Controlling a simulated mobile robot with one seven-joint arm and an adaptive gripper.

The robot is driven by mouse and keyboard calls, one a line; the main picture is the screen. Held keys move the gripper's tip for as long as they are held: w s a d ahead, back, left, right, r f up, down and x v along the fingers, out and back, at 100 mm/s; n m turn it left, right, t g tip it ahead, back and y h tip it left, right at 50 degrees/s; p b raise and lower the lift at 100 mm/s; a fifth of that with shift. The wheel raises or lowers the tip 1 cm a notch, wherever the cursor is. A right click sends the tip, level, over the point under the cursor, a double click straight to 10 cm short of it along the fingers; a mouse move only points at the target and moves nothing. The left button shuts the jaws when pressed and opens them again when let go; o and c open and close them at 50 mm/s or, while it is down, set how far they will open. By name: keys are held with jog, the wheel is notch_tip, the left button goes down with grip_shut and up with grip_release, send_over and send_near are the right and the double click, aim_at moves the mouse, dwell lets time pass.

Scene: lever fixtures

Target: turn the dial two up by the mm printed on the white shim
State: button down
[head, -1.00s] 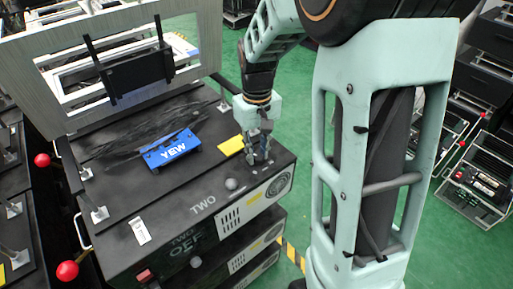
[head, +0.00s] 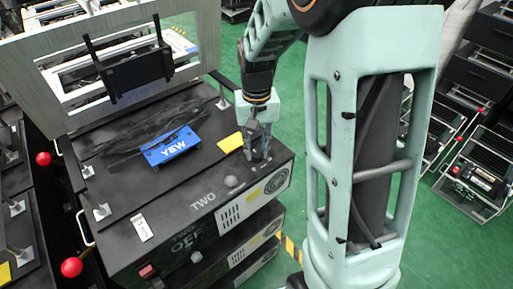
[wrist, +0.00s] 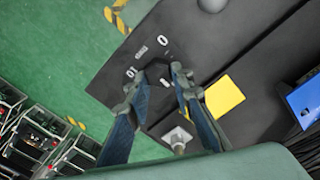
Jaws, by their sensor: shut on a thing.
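My gripper (head: 259,152) points down at the right end of the black machine top, shut on a dark dial (wrist: 157,72). The wrist view shows one finger on each side of the dial. Pale printed marks stand on the black top beside it, one reading 0. The word TWO is printed on the top, with a grey round knob (head: 231,181) between it and the dial. The white shim (head: 141,228) lies flat near the front left of the top. Its print is too small to read here.
A yellow plate (head: 230,143) lies close to my gripper, also in the wrist view (wrist: 224,96). A grey upright frame (head: 60,75) stands behind. Red ball-ended levers (head: 71,267) are at left.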

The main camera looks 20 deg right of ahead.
aim_at(257, 151)
jog(key=shift+w, duration=0.1)
jog(key=c, duration=1.7)
grip_release()
jog(key=shift+r, duration=0.1)
notch_tip(257, 151, up, 12)
jog(key=shift+f, duration=0.1)
